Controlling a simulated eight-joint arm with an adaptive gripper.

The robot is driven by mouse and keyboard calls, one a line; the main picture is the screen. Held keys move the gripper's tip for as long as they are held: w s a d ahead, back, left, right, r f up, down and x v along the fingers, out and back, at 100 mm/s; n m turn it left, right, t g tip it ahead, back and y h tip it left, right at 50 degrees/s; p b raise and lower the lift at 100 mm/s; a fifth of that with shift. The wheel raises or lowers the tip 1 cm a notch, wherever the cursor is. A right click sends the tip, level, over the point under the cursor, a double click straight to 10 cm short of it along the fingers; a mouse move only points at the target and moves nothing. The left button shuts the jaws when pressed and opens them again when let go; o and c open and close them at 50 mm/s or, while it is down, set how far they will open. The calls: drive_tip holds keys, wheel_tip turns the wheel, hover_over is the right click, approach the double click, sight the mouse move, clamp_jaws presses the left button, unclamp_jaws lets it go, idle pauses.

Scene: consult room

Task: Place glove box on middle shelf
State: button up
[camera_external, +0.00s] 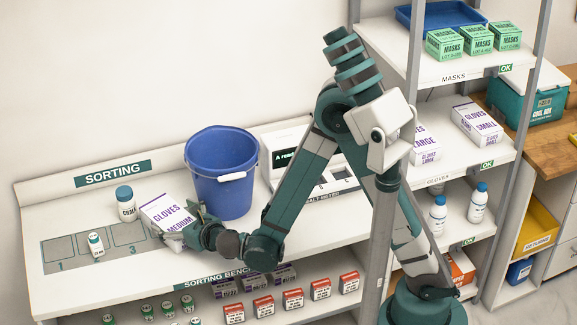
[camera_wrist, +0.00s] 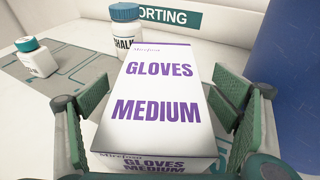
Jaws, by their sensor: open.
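The white glove box (camera_external: 166,215) with purple "GLOVES MEDIUM" lettering stands on the sorting bench, in front of the chalk jar. In the wrist view the glove box (camera_wrist: 155,100) fills the middle, between the two green finger pads. My gripper (camera_external: 193,226) is open around the box, with a visible gap at each side. The middle shelf (camera_external: 464,150) of the rack at right carries a "GLOVES" label, with a large and a small glove box on it. Between those two boxes is a bare stretch. My arm partly hides the shelf's left end.
A blue bucket (camera_external: 222,172) stands close to the right of my gripper. A chalk jar (camera_external: 126,204) is behind the box, and a small white bottle (camera_external: 96,245) is at left. A meter (camera_external: 310,165) stands behind my arm.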

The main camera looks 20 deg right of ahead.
sight(186, 223)
drive_tip(key=shift+r, duration=0.2)
drive_tip(key=shift+p+v, duration=0.85)
drive_tip(key=shift+v, duration=2.9)
drive_tip(key=shift+w+r, duration=0.1)
drive_tip(key=shift+w, duration=0.05)
